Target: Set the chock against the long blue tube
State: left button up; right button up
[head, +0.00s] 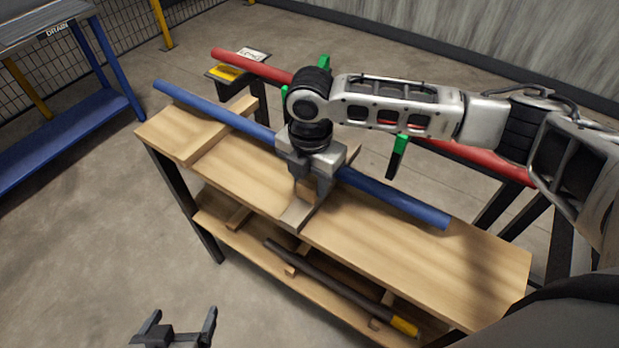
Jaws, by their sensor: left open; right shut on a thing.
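The long blue tube (398,200) lies along the wooden bench top, its left end past the bench's far left corner. My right gripper (307,197) is over the middle of the bench, at the near side of the tube, and hides part of it. It is shut on a small wooden block, seemingly the chock (305,189), mostly hidden between the fingers. I cannot tell whether the block touches the tube. My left gripper (178,328) is open and empty, low over the floor at the bottom edge, apart from the bench.
A red tube (460,153) with green clamps (397,156) runs behind the bench. The lower shelf (270,272) holds a dark bar with a yellow end (340,287). A blue-framed table (75,138) stands at left. The bench top's right part is clear.

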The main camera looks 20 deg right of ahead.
aim_at(310, 181)
jog(key=o, duration=1)
jog(key=shift+o, duration=0.2)
jog(key=shift+r, duration=0.1)
notch_tip(310, 181, up, 16)
jog(key=shift+f, duration=0.2)
